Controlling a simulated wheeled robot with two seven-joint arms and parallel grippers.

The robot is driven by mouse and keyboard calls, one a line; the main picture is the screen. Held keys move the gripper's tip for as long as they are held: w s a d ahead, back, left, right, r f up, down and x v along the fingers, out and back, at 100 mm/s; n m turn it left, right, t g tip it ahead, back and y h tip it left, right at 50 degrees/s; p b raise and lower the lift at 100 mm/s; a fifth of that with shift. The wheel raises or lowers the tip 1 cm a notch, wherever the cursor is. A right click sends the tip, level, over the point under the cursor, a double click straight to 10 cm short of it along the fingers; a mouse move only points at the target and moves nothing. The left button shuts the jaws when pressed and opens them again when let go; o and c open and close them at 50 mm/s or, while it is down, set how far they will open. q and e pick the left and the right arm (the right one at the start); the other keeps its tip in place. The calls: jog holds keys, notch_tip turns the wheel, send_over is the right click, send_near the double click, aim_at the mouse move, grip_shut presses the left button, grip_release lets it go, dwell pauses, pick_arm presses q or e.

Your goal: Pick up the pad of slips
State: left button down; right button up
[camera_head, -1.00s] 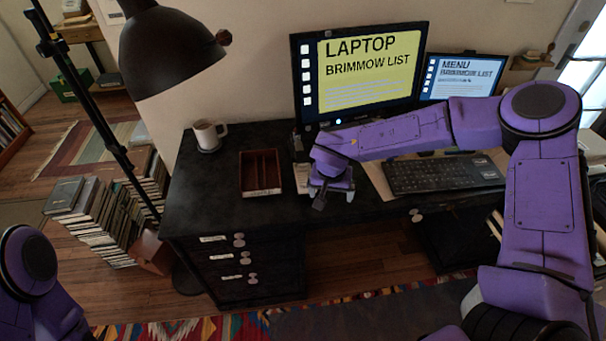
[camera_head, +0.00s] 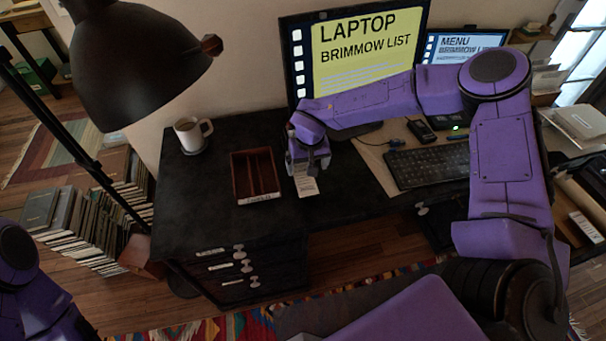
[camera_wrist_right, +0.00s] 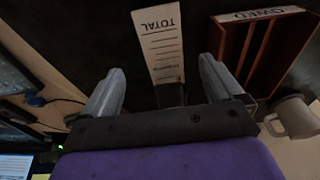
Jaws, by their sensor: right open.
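The pad of slips (camera_head: 307,187) is a narrow white pad on the black desk, just right of the reddish wooden tray. In the right wrist view the pad (camera_wrist_right: 160,40) shows printed lines and the word TOTAL. My right gripper (camera_head: 308,168) hangs over the pad's far part and hides it in the head view. In the right wrist view this gripper (camera_wrist_right: 162,76) is open, one finger on each side of the pad's line, with nothing held between them. I cannot tell its exact height above the desk. My left gripper is not in view.
The wooden tray (camera_head: 236,185) stands close beside the pad, with a white mug (camera_head: 190,134) farther left. A keyboard (camera_head: 425,167) and a monitor (camera_head: 300,60) are to the right and behind. A black lamp (camera_head: 135,65) overhangs the left. Bare desk lies in front.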

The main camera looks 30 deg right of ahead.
aim_at(304, 176)
jog(key=f, duration=0.1)
jog(key=w+f+p, duration=0.1)
jog(key=f, duration=0.1)
jog(key=w+f, duration=0.1)
jog(key=f, duration=0.1)
jog(key=shift+w+f, duration=0.1)
jog(key=shift+f, duration=0.25)
jog(key=c, duration=1.2)
jog(key=shift+r, duration=0.1)
jog(key=shift+r, duration=0.25)
jog(key=shift+r+b, duration=0.3)
jog(key=shift+r, duration=0.05)
jog(key=shift+s+a+r+b, duration=0.15)
jog(key=shift+s+a, duration=0.75)
jog(key=shift+s, duration=3)
jog(key=shift+s+a+f+b, duration=0.15)
jog(key=shift+s+a, duration=0.8)
jog(key=shift+s, duration=3)
jog(key=shift+s+a+r+b, duration=0.2)
jog(key=shift+s+a, duration=0.7)
jog(key=shift+s, duration=3)
